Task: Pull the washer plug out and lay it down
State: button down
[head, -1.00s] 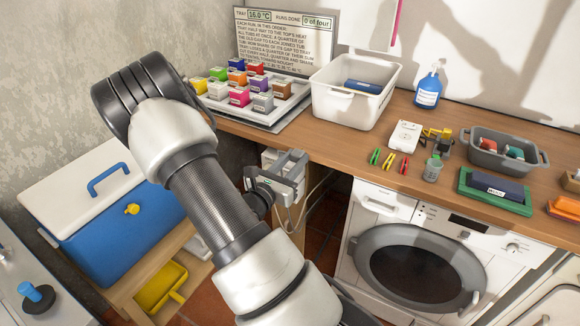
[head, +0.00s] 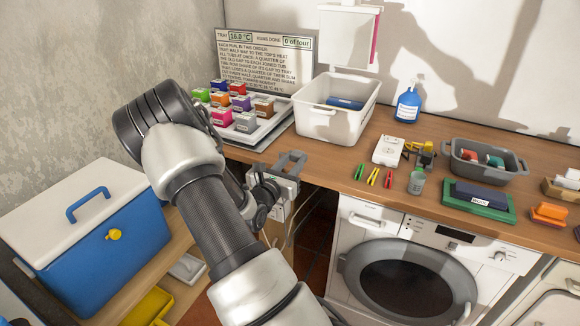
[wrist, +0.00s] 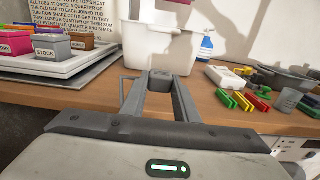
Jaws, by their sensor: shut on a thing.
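My gripper (head: 291,162) is at the counter's front edge, left of the washer (head: 405,272). In the wrist view its two fingers (wrist: 160,88) are shut on a small dark grey block, which appears to be the washer plug (wrist: 159,80). No socket shows against the block there. A pale box (head: 278,217), perhaps the socket, is below the gripper on the wooden upright, partly hidden by my arm. A thin cord hangs near it in the gap beside the washer; its upper end cannot be followed.
The wooden counter (head: 335,166) has a bare strip ahead of the white tub (head: 335,122). A tray of coloured blocks (head: 262,131) stands left.

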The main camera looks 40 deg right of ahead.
jog(key=b+x, duration=0.1)
jog(key=x, duration=0.7)
jog(key=shift+w+d+b, duration=0.15)
jog(key=shift+d+b, duration=0.1)
jog(key=shift+b, duration=0.1)
jog(key=shift+w+d+f, duration=0.1)
jog(key=shift+d, duration=0.25)
jog(key=shift+a+f+b, duration=0.15)
jog(key=shift+f+b, duration=1.4)
jog(key=shift+f, duration=0.6)
jog(key=c, duration=1.3)
grip_release()
jog(key=p+v, duration=0.2)
jog(key=v, duration=1.5)
jog(key=shift+a, duration=0.2)
